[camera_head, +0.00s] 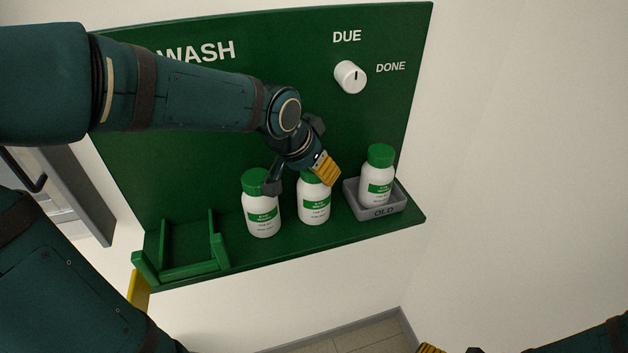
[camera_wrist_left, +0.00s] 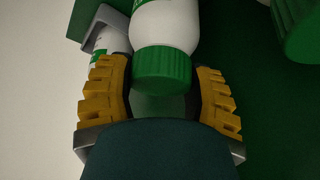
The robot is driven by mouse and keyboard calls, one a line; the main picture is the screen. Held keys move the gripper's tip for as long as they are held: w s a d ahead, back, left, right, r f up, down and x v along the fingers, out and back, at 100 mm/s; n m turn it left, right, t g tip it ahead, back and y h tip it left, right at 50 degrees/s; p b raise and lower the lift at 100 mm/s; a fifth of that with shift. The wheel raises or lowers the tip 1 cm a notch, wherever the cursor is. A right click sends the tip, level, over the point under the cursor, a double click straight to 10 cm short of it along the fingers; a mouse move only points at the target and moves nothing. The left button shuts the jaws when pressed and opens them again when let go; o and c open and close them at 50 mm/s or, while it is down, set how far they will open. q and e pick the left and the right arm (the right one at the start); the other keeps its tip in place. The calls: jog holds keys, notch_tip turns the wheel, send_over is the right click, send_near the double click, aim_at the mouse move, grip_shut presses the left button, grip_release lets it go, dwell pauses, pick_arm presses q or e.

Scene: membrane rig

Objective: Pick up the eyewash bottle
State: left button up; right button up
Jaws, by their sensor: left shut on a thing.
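Three white bottles with green caps and green labels stand upright at the green shelf (camera_head: 285,250). They are a left bottle (camera_head: 262,222), a middle bottle (camera_head: 314,207) and a right bottle (camera_head: 376,180) in a grey tray (camera_head: 390,213) marked OLD. My left gripper (camera_head: 301,178) is shut on the middle bottle near its cap, which it partly hides in the head view. In the left wrist view the cap (camera_wrist_left: 162,70) lies between the yellow finger pads. The middle bottle appears to rest on the shelf. Of my right gripper (camera_head: 430,348) only a sliver shows at the bottom edge.
An empty green open-topped holder (camera_head: 190,270) is at the shelf's left end. A white knob (camera_head: 350,77) is on the back panel by the words DUE and DONE. The left bottle and the tray stand close on either side of my left gripper.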

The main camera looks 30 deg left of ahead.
pick_arm(q)
jog(key=shift+r, duration=0.15)
jog(key=shift+d+r, duration=0.15)
jog(key=shift+r, duration=0.05)
notch_tip(320, 180, up, 6)
jog(key=shift+s+r+p, duration=0.1)
jog(key=shift+p, duration=0.3)
jog(key=s+d+b, duration=0.1)
jog(key=s+d, duration=1.1)
jog(key=d, duration=0.3)
jog(key=shift+s, duration=0.4)
